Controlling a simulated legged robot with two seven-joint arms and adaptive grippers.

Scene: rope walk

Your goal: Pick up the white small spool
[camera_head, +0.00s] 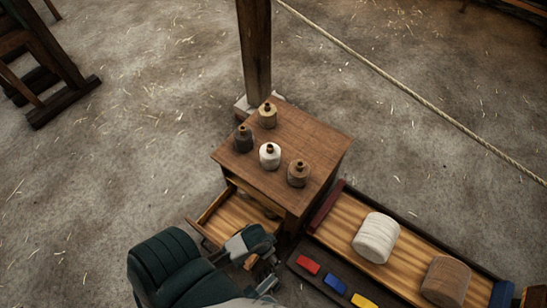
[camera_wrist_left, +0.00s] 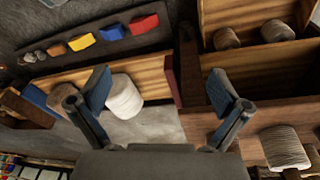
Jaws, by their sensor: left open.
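A small white spool (camera_head: 270,155) stands upright on the brown cabinet top (camera_head: 300,130), with a dark peg end showing above it. A tan spool (camera_head: 267,116), a dark grey spool (camera_head: 243,139) and a brown spool (camera_head: 298,173) stand around it. My left gripper (camera_head: 262,273) is open and empty, low in front of the cabinet, beside the pulled-out drawer (camera_head: 218,219) and apart from the white spool. In the left wrist view its fingers (camera_wrist_left: 160,92) are spread. A spool (camera_wrist_left: 283,147) shows at lower right there; I cannot tell which. My right gripper is not in view.
A wooden tray (camera_head: 340,210) right of the cabinet holds a large white spool (camera_head: 376,237) and a large brown one (camera_head: 446,281). Coloured blocks (camera_head: 334,284) line its front. A post (camera_head: 255,50) stands behind the cabinet.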

